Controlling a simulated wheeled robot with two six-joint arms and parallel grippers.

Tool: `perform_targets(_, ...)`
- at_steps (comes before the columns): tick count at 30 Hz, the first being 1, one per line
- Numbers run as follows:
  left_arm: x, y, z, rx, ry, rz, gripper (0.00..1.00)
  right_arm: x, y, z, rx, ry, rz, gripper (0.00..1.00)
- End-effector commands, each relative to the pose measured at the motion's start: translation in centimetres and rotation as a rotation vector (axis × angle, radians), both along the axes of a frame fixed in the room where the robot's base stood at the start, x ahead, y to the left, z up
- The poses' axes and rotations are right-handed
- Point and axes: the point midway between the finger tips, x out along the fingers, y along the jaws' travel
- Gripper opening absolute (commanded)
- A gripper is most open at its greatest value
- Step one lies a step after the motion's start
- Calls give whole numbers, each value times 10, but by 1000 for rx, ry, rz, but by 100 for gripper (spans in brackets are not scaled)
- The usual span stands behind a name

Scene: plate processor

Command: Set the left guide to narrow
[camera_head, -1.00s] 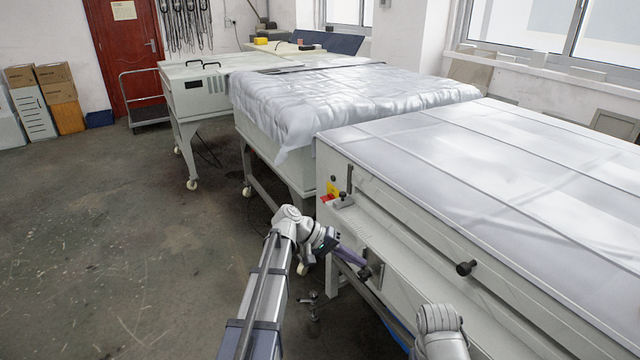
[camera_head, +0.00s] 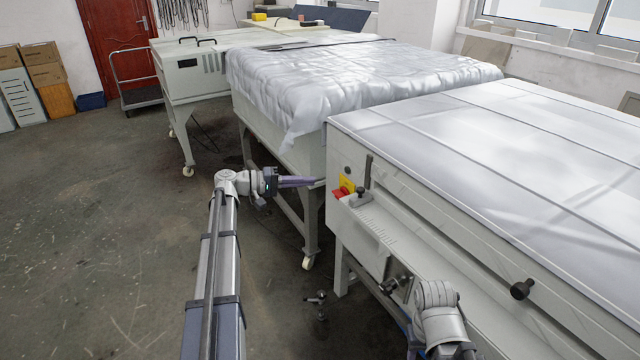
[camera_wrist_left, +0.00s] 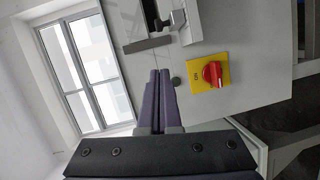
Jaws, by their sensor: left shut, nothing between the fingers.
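The left guide (camera_head: 361,194), a small metal block with a black knob, sits at the near-left end of the machine's front ledge, beside a scale of marks. A black upright lever (camera_head: 367,171) stands by it. My left gripper (camera_head: 314,181) is shut and empty, held level left of the machine's corner and pointing right, apart from the guide. In the left wrist view its two purple fingers (camera_wrist_left: 160,72) lie together. The guide's bracket (camera_wrist_left: 178,20) shows beyond them at the top. My right gripper is out of view; only part of my right arm shows.
A red rotary switch on a yellow plate (camera_wrist_left: 210,73) is beside the fingers, close to the guide. A black knob (camera_head: 521,290) is farther right along the machine front. A cloth-covered table (camera_head: 290,100) stands behind.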

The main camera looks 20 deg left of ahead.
Motion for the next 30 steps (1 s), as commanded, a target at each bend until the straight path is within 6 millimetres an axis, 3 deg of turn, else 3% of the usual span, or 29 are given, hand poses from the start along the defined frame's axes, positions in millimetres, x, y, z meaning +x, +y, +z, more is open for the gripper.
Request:
perform_targets(13, 50, -74, -12, 2, 0, -4, 0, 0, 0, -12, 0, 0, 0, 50)
perform_targets(21, 41, -104, -17, 1, 1, -2, 0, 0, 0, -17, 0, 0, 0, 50)
perform_targets(30, 41, -110, -18, 1, 1, 0, 0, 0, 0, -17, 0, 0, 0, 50)
